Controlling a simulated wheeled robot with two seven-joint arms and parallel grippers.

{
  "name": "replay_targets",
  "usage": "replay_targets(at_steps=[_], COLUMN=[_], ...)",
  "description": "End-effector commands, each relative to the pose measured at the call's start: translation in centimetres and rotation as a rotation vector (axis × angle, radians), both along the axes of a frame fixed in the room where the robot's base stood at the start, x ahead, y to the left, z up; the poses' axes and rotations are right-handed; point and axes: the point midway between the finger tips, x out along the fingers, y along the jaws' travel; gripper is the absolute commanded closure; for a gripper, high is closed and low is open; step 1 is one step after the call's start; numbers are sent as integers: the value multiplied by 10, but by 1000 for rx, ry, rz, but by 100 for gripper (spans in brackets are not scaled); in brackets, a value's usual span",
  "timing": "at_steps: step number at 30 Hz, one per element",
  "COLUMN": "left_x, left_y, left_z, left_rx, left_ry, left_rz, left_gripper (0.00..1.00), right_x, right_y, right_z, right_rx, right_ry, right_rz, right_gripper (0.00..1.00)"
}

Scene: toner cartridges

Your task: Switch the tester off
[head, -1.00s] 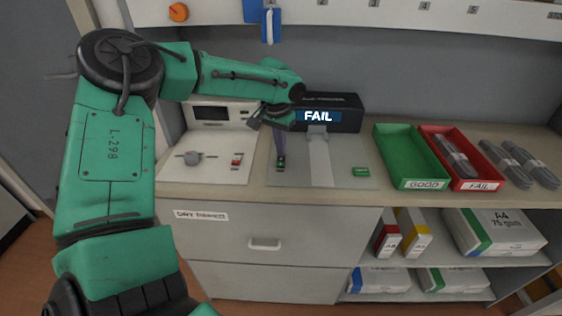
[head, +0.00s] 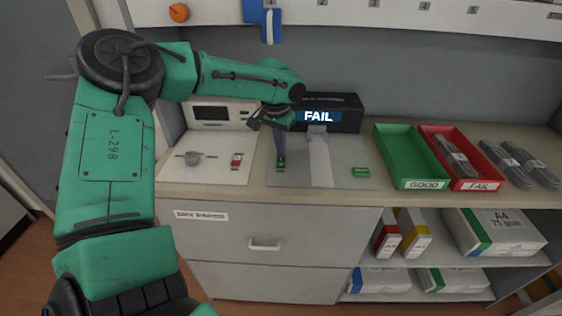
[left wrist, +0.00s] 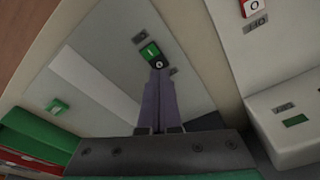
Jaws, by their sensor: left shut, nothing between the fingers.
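The tester is a black box (head: 345,115) at the back of the counter, with a lit blue display reading FAIL. A grey plate (head: 335,176) lies in front of it. A small rocker switch (head: 281,169) sits at the plate's left; in the left wrist view the switch (left wrist: 150,50) shows a green half marked I and a dark half with a round mark. My left gripper (head: 280,158) points down at the switch, shut and empty. In the left wrist view its fingertips (left wrist: 158,70) are at the dark half; I cannot tell whether they touch. My right gripper is out of view.
Left of the plate, a white unit (head: 222,112) has a dark screen, a grey knob (head: 192,158) and a red-and-white switch (head: 237,160). A green part (head: 361,172) is on the plate's right. Green GOOD (head: 424,184) and red FAIL (head: 480,186) trays stand right, with grey cartridges.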

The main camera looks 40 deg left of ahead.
Motion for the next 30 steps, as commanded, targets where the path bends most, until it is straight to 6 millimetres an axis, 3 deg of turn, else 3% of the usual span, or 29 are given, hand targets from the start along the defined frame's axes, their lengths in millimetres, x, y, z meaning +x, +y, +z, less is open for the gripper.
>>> replay_targets(at_steps=[30], left_x=[0], left_y=[0], left_z=[-10], left_rx=[-1], left_ry=[0], left_rz=[0], left_gripper=[100], right_x=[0], right_y=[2], right_z=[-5], right_rx=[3], right_ry=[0], right_rz=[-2], right_gripper=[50])
